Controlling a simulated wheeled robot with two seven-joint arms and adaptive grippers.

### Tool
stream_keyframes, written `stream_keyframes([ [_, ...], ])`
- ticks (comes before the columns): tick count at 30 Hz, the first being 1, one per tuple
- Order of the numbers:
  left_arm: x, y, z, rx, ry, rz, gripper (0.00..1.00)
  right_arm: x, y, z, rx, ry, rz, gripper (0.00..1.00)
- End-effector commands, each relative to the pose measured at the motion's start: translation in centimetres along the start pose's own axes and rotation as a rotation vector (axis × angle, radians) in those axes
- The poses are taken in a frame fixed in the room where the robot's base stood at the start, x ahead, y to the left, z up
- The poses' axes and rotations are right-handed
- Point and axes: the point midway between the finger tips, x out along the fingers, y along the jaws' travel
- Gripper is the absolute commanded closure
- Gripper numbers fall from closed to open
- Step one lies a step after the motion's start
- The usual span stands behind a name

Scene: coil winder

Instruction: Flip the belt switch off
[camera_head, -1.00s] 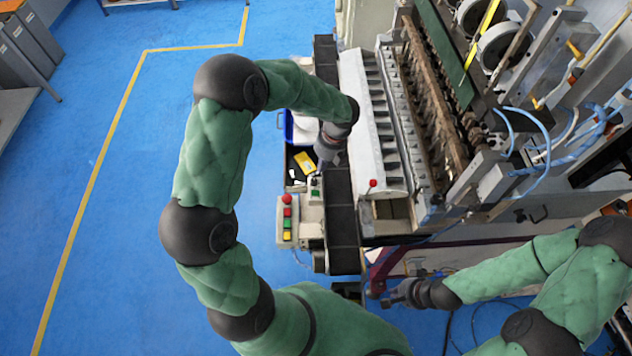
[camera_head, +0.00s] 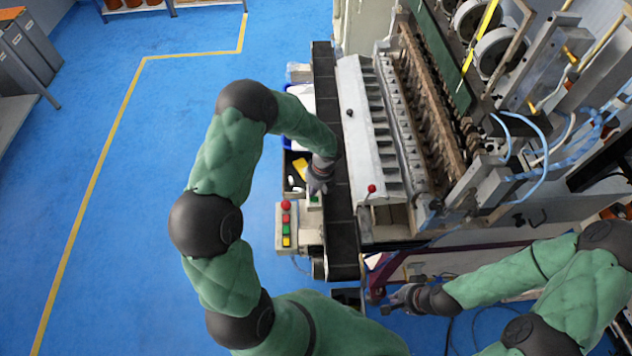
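A small pale switch box with a green part (camera_head: 314,198) sits at the left edge of the dark conveyor belt (camera_head: 342,235). I take it for the belt switch; its lever position is too small and too covered to read. My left gripper (camera_head: 317,188) points down right over this box and hides much of it. Whether its fingers touch the switch cannot be told. My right gripper (camera_head: 393,302) is low at the right of the belt's near end, away from the switch. Its fingers are too small to read.
A control box (camera_head: 286,238) with red, green and yellow buttons stands just left of the belt, close to my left gripper. A dark bin with a yellow item (camera_head: 300,168) lies behind it. The large winding machine (camera_head: 385,150) bounds the right. Blue floor at left is clear.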

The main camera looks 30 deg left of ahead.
Motion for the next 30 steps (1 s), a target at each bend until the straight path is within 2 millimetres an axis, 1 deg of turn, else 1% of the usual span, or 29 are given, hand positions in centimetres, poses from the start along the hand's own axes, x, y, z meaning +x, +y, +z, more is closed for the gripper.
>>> stream_keyframes([
  [1, 0.7, 0.0, 0.0, -0.001, 0.001, -0.001, 1.00, 0.0, 0.0, 0.0, 0.000, 0.000, 0.000, 1.00],
  [3, 1.4, 0.0, 0.0, -0.002, 0.001, -0.001, 1.00, -0.1, 0.0, 0.0, 0.000, 0.000, 0.000, 1.00],
  [7, 2.3, 0.0, 0.0, -0.001, 0.000, -0.001, 1.00, -0.1, 0.0, 0.0, 0.000, 0.000, 0.000, 1.00],
  [21, 2.6, 0.0, 0.0, -0.002, 0.000, -0.010, 1.00, -0.1, -0.1, 0.0, 0.000, 0.000, 0.000, 1.00],
  [26, 3.2, 0.4, 0.0, -0.004, 0.004, -0.083, 1.00, -0.6, -0.2, 0.0, 0.000, 0.000, 0.000, 1.00],
  [29, 3.5, 0.6, -0.1, -0.005, 0.005, -0.149, 1.00, -1.3, -0.5, 0.1, 0.000, 0.000, 0.000, 1.00],
  [30, 3.6, 0.4, 0.0, -0.001, 0.003, -0.158, 1.00, -1.3, -0.4, 0.0, 0.000, 0.000, 0.000, 1.00],
])
